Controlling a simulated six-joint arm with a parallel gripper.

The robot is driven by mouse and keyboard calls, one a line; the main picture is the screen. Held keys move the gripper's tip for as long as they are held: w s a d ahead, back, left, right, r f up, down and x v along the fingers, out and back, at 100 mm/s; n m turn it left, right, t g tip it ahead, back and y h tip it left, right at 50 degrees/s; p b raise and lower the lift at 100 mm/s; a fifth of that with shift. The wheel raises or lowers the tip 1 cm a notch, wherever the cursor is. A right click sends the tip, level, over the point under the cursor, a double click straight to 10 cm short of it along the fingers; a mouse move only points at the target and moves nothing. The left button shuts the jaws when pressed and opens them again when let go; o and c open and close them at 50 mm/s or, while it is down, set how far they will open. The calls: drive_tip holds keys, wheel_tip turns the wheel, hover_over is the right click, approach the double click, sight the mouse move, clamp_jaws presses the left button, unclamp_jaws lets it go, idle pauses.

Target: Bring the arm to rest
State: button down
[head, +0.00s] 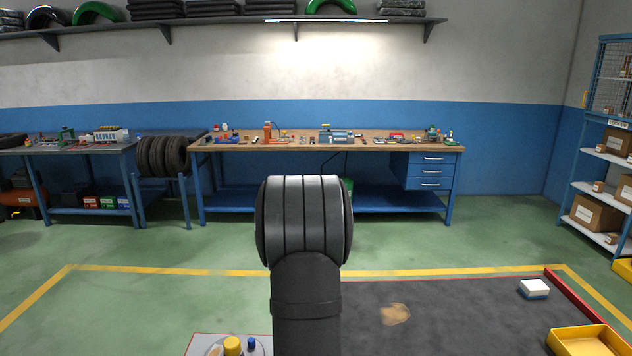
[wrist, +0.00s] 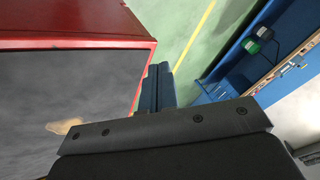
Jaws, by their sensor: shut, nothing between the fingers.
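My gripper (wrist: 157,88) shows in the wrist view as two dark blue-grey fingers close together, shut and empty. It is beside the red rim of a grey-topped surface, with green floor beyond the fingertips. In the head view my own black arm stands upright in the middle of the picture and the gripper itself cannot be made out.
The dark work surface (head: 450,310) has a tan patch (head: 395,314) and a red right edge. A white-and-blue block (head: 534,289) and a yellow tray (head: 578,340) are at right. Yellow and blue pieces (head: 233,346) stand at bottom left. A long workbench (head: 300,146) is behind.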

drive_tip(key=s+d+r+n+t, duration=0.1)
drive_tip(key=d+r+t, duration=0.1)
drive_tip(key=d+r, duration=0.4)
drive_tip(key=s+d+r+t+h, duration=0.1)
drive_tip(key=d+r+t, duration=0.2)
drive_tip(key=r, duration=1.1)
drive_tip(key=d, duration=0.3)
drive_tip(key=shift+s+d+r+n, duration=0.2)
drive_tip(key=shift+s+d+n, duration=0.05)
drive_tip(key=shift+s+n, duration=0.15)
